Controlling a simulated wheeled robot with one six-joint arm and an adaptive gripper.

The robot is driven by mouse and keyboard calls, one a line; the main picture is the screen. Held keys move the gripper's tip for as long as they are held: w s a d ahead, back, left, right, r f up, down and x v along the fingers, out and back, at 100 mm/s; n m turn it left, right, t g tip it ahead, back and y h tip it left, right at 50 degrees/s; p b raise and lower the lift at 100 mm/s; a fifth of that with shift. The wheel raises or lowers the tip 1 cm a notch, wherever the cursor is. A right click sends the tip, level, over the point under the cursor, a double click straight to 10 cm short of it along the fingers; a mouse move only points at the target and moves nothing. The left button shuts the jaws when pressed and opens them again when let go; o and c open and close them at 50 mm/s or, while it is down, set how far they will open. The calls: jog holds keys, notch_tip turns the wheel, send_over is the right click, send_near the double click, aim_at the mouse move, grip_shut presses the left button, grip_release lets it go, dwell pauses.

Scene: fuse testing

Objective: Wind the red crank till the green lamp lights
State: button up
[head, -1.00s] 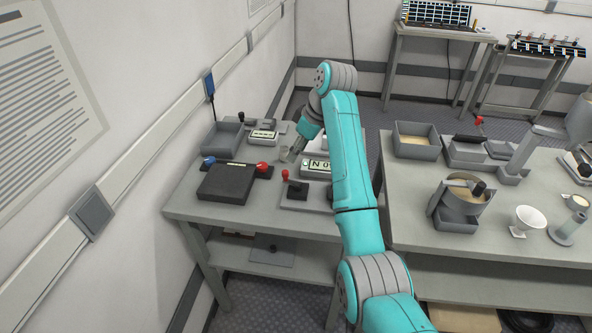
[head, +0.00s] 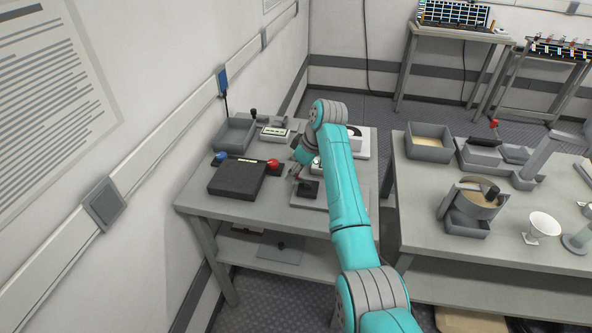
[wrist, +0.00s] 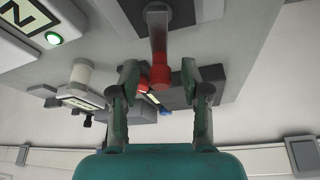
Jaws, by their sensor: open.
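The red crank knob (wrist: 161,73) sits at the end of a grey crank arm (wrist: 158,30) in the wrist view. My gripper (wrist: 160,78) is open, with one finger on each side of the knob and a gap to each. In the head view my gripper (head: 293,171) is low over the left table and mostly hides the crank. A green lamp (wrist: 54,38) in a pale ring sits beside a panel marked N (wrist: 20,15) at the wrist view's upper left. It looks bright green, but I cannot be sure it is lit.
A black box (head: 237,180) with another red knob (head: 273,164) and a blue knob (head: 219,157) stands left of my gripper. A grey tray (head: 231,136) is behind it. The right table (head: 425,208) bears several devices, across a narrow gap.

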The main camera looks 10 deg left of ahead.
aim_at(310, 183)
grip_shut()
jog(key=shift+w+d+m+t, duration=0.1)
jog(key=shift+w+m+t, duration=0.2)
jog(key=shift+m, duration=0.5)
grip_release()
jog(key=shift+r, duration=0.1)
jog(key=v, duration=1.1)
jog(key=shift+r, duration=0.45)
